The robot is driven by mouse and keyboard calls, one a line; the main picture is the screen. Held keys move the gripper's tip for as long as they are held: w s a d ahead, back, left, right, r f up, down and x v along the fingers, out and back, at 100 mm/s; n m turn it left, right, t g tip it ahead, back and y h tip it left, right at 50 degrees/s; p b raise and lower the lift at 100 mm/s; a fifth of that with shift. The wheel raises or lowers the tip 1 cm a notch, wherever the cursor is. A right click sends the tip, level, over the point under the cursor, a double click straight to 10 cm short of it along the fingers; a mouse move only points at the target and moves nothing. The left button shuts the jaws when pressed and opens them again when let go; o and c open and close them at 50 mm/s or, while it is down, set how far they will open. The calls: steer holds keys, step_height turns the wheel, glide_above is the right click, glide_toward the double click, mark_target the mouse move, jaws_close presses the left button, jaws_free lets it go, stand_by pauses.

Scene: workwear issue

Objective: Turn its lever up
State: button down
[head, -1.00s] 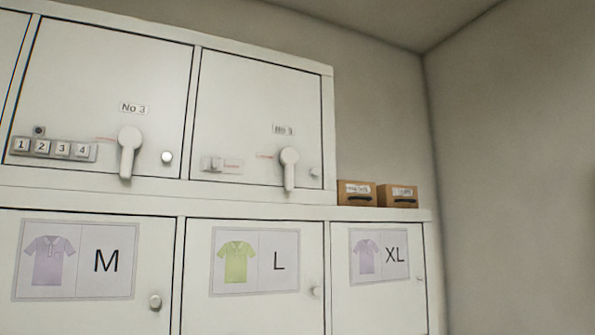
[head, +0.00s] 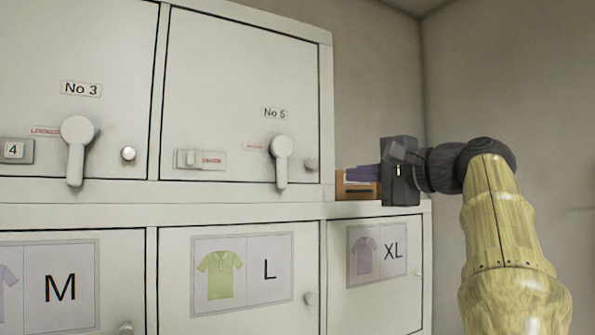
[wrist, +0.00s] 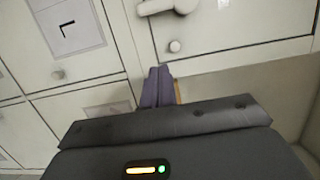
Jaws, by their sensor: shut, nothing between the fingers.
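The No 5 door (head: 240,90) has a white lever (head: 281,165) hanging down from its round hub, with a small knob to its right. The No 3 door (head: 70,40) has a similar lever (head: 76,155), also pointing down. The wrist view shows the fingers (wrist: 156,72) below the knob (wrist: 174,46), and part of a lever (wrist: 168,6) at the top edge.
A brown box (head: 358,192) stands on the lower cabinet's top, partly hidden by my gripper. Lower doors carry shirt signs M, L (head: 242,272) and XL (head: 377,254). A bare wall is at the right.

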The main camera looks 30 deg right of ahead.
mark_target(280, 161)
steer(key=shift+s+a, duration=0.1)
steer(key=shift+s, duration=0.05)
steer(key=p+x, duration=0.2)
steer(key=x, duration=0.3)
steer(key=p+x, duration=0.3)
steer(key=x, duration=0.1)
steer(key=shift+w+a+r, duration=0.2)
steer(key=shift+w, duration=0.15)
steer(key=a, duration=0.3)
steer(key=shift+w+a+f+p, duration=0.2)
steer(key=shift+a+f+p, duration=0.05)
steer(key=shift+a+p, duration=0.15)
steer(key=shift+s+a, duration=0.1)
steer(key=shift+s, duration=0.05)
